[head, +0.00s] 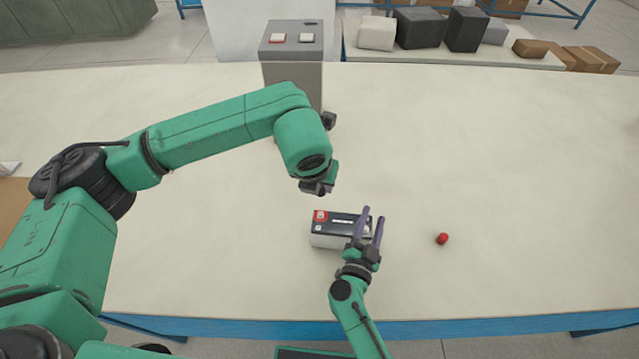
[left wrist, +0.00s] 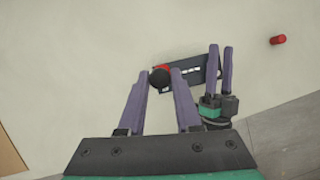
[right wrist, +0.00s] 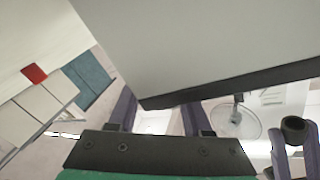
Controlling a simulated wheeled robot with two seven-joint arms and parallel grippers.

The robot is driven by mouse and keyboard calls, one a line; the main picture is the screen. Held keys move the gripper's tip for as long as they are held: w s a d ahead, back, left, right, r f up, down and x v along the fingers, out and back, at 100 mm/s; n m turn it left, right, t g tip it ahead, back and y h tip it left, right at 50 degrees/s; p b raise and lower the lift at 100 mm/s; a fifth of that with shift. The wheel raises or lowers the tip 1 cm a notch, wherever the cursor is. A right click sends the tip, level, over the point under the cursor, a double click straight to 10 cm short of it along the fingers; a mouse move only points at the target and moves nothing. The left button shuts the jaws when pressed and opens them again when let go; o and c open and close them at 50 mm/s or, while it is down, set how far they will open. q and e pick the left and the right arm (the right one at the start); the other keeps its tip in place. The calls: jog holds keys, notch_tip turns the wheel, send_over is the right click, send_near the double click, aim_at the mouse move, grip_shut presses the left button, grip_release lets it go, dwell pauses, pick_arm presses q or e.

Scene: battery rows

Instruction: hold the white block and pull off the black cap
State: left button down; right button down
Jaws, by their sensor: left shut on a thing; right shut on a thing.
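The white block (head: 328,241) has a black label face with a red corner; it also shows in the left wrist view (left wrist: 205,70) and large in the right wrist view (right wrist: 190,40). My right gripper (head: 374,222) is shut on its right end. I cannot tell whether the block touches the table. My left gripper (head: 318,188) is up and left of the block. It is shut on the black cap (left wrist: 159,78), which sits between its fingertips. The right wrist view shows the cap (right wrist: 295,128) apart from the block. In the head view the cap cannot be made out.
A small red cap (head: 442,238) lies on the table (head: 500,160) to the right of the block. A grey box with buttons (head: 291,72) stands at the back behind my left arm. The right side of the table is mostly clear. Boxes sit beyond the far edge.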

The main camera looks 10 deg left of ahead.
pick_arm(q)
jog(key=shift+r, duration=0.5)
pick_arm(e)
jog(key=shift+f, duration=0.1)
pick_arm(q)
jog(key=shift+r, duration=2.45)
pick_arm(e)
jog(key=shift+c, duration=1.3)
grip_release()
jog(key=shift+s, duration=0.15)
pick_arm(q)
jog(key=shift+s, duration=0.1)
pick_arm(e)
jog(key=v, duration=1.1)
jog(key=shift+s+a, duration=0.1)
jog(key=shift+s, duration=0.25)
jog(key=shift+s, duration=0.1)
